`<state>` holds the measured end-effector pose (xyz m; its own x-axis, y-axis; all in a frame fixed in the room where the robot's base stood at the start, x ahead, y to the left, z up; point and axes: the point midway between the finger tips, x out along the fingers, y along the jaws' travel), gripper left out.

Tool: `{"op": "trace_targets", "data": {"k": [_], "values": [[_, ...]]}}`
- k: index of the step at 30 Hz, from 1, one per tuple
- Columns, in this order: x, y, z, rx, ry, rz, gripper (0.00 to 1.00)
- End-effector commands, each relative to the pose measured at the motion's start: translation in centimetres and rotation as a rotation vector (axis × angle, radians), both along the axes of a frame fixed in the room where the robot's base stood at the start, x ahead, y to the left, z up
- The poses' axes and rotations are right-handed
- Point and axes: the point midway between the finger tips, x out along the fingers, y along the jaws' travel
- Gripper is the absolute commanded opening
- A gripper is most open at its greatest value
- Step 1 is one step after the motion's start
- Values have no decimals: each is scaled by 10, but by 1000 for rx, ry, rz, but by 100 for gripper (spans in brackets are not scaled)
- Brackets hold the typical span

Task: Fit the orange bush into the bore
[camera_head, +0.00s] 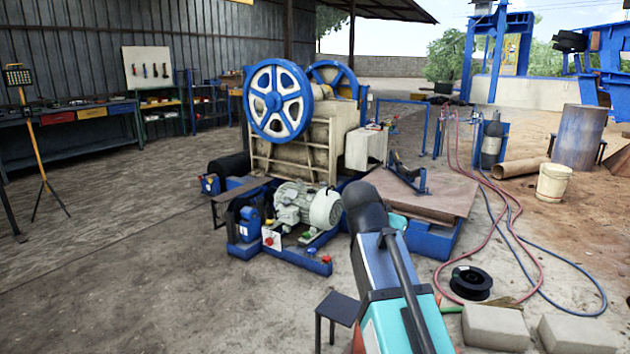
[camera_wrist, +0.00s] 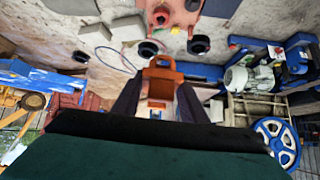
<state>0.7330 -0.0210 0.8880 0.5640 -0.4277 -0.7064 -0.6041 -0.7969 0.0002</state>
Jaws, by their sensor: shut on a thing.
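My gripper (camera_wrist: 160,86) shows in the wrist view with its two dark fingers on either side of an orange piece. It is shut on this orange bush (camera_wrist: 163,73), which has a rounded upper end with a small opening in it. The fingers hide part of its sides. In the head view my arm reaches up from the bottom edge, and the gripper and bush are hidden behind it. The jaw crusher (camera_head: 293,146) stands beyond, with blue-rimmed flywheels. I cannot make out the bore in either view.
A grey motor (camera_head: 306,205) sits on a blue base before the crusher. A brown-topped bench (camera_head: 440,196) stands behind my arm. A black spool (camera_head: 471,283), hoses and concrete blocks (camera_head: 495,328) lie at right; a small stool (camera_head: 338,308) stands left of my arm.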

Motion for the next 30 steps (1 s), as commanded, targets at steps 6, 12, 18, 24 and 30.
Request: {"op": "trace_targets", "data": {"k": [6, 12, 18, 24, 30], "values": [[-3, 15, -1, 0, -3, 197, 9], [-4, 19, -4, 0, -2, 325, 9], [1, 20, 2, -1, 6, 379, 9], [6, 21, 7, -2, 11, 421, 9], [11, 21, 12, -3, 15, 466, 9]]}}
